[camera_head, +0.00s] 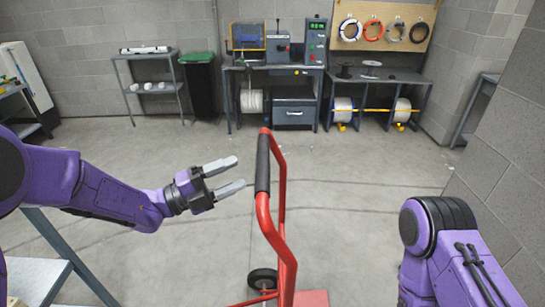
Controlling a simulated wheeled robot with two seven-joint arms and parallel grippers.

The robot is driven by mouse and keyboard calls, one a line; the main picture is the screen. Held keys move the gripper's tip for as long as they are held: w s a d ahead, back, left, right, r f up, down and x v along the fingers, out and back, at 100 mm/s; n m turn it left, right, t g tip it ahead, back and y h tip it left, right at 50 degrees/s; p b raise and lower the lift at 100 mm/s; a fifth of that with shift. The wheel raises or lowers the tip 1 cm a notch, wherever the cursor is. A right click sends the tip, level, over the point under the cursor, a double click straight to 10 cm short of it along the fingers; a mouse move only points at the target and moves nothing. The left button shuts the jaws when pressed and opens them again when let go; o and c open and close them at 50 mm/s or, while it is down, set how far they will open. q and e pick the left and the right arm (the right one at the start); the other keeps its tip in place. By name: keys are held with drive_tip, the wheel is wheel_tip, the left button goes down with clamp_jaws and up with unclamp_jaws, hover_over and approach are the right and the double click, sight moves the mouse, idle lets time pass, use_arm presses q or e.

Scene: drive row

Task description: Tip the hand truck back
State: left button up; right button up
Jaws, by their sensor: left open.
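The red hand truck (283,245) stands on the concrete floor right in front of me, near the middle of the view. It looks upright. Its black handle grip (263,162) is at the top, and a dark wheel (262,279) shows low down. Part of its red base is cut off by the lower picture edge. My left gripper (234,175) is open and empty, just left of the black grip, its fingers pointing toward it. A small gap shows between the fingertips and the grip. My right arm shows at the lower right, but its gripper is out of view.
Workbenches with machines (276,60) and cable spools (403,108) stand along the back wall. A dark bin with a green lid (197,58) and a small shelf (150,88) are back left. A grey step or shelf (40,275) is at lower left. A block wall (510,150) closes the right. The middle floor is clear.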

use_arm(q)
drive_tip(key=p+x, duration=0.4)
drive_tip(key=x, duration=0.5)
drive_tip(key=shift+w+d+r+p, duration=0.1)
drive_tip(key=shift+w+d+p, duration=0.1)
drive_tip(key=shift+d+p, duration=0.1)
drive_tip(key=shift+w, duration=0.1)
